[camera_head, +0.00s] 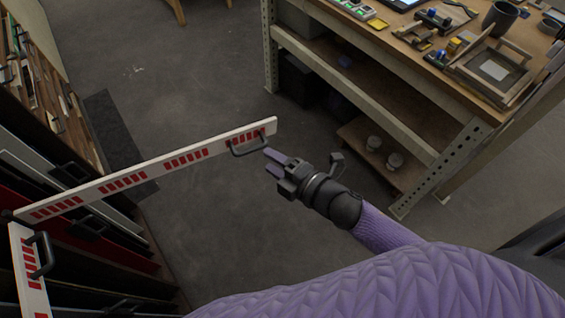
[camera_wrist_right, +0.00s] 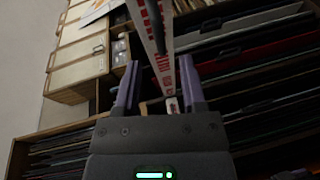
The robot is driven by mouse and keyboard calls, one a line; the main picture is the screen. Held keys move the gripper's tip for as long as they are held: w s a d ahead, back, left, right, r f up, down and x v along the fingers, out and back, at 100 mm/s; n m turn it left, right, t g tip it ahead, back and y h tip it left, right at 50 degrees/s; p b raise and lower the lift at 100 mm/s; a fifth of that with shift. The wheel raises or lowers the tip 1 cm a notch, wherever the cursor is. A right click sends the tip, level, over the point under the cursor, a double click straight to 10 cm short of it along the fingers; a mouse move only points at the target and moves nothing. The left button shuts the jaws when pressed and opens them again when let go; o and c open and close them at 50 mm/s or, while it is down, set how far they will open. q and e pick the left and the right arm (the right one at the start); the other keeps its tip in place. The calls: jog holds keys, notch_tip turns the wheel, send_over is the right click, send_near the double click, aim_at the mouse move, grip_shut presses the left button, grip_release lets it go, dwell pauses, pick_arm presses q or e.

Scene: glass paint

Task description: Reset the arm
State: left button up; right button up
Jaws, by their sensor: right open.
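My right gripper (camera_head: 272,163) is in the middle of the head view, on my purple-sleeved arm that comes in from the lower right. Its fingers point up and left, close to the black handle (camera_head: 248,145) near the end of a white bar with red marks (camera_head: 185,159). In the right wrist view the gripper (camera_wrist_right: 158,88) is open, with its two purple fingers apart. The red-marked bar (camera_wrist_right: 150,35) shows beyond and between them. I cannot tell whether a finger touches the handle. My left gripper is not in view.
A rack of dark and red panels (camera_head: 85,235) stands at the left, with a second red-marked bar (camera_head: 28,268) at the lower left. A workbench (camera_head: 400,62) with tools stands at the upper right. Grey floor (camera_head: 205,85) lies open between them.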

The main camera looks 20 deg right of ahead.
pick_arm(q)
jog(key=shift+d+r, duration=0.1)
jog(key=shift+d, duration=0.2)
pick_arm(e)
jog(key=v, duration=0.3)
jog(key=shift+s+d, duration=0.15)
jog(key=shift+s, duration=0.1)
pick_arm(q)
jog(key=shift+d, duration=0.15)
